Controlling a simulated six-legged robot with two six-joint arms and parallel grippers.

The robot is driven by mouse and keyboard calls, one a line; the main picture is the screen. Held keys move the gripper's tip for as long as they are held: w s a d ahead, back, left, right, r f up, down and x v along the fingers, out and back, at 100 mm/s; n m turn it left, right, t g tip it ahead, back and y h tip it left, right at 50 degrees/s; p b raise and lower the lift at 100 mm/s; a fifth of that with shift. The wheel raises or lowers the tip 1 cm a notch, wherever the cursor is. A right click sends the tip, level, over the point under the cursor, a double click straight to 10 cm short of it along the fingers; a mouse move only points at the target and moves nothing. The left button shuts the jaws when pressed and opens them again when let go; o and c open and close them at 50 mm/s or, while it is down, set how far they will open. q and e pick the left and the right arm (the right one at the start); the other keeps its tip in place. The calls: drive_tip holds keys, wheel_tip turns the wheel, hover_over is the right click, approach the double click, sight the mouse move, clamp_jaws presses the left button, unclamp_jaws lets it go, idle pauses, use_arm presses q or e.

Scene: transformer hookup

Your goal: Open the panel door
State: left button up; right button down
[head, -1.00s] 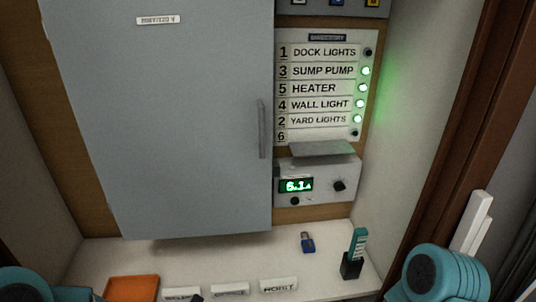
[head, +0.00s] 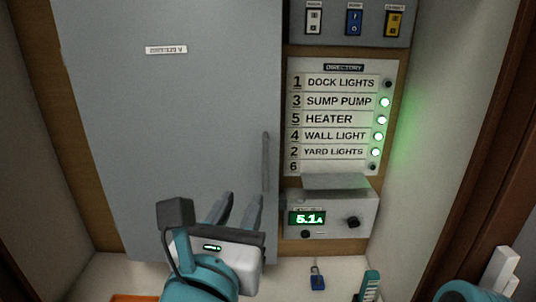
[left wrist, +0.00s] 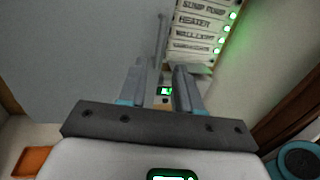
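The grey panel door (head: 170,120) is closed and fills the left of the head view; it also shows in the left wrist view (left wrist: 80,50). Its vertical bar handle (head: 266,163) is near the door's right edge and also shows in the left wrist view (left wrist: 161,38). My left gripper (head: 241,198) is in front of the lower right part of the door, below the handle. Its two fingers are apart with nothing between them, and the handle lies beyond the fingertips in the left wrist view. My right gripper is out of view; only part of my right arm shows.
Right of the door are a directory board (head: 334,117) with green lights, a row of switches (head: 354,22) and a meter box (head: 332,212) reading 5.1. A blue padlock (head: 318,281) and a teal-handled item (head: 370,285) are on the shelf. A side wall bounds the right.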

sight(265, 157)
use_arm(q)
drive_tip(key=w+d+p, duration=0.1)
drive_tip(key=w, duration=0.4)
drive_tip(key=w+d+p, duration=0.1)
drive_tip(key=w, duration=0.4)
drive_tip(key=w+d+p, duration=0.1)
drive_tip(key=w, duration=0.4)
drive_tip(key=shift+w+d+p, duration=0.1)
drive_tip(key=shift+d+p, duration=0.05)
drive_tip(key=shift+p, duration=0.25)
drive_tip(key=shift+w+d+f, duration=0.1)
drive_tip(key=shift+w, duration=0.3)
clamp_jaws()
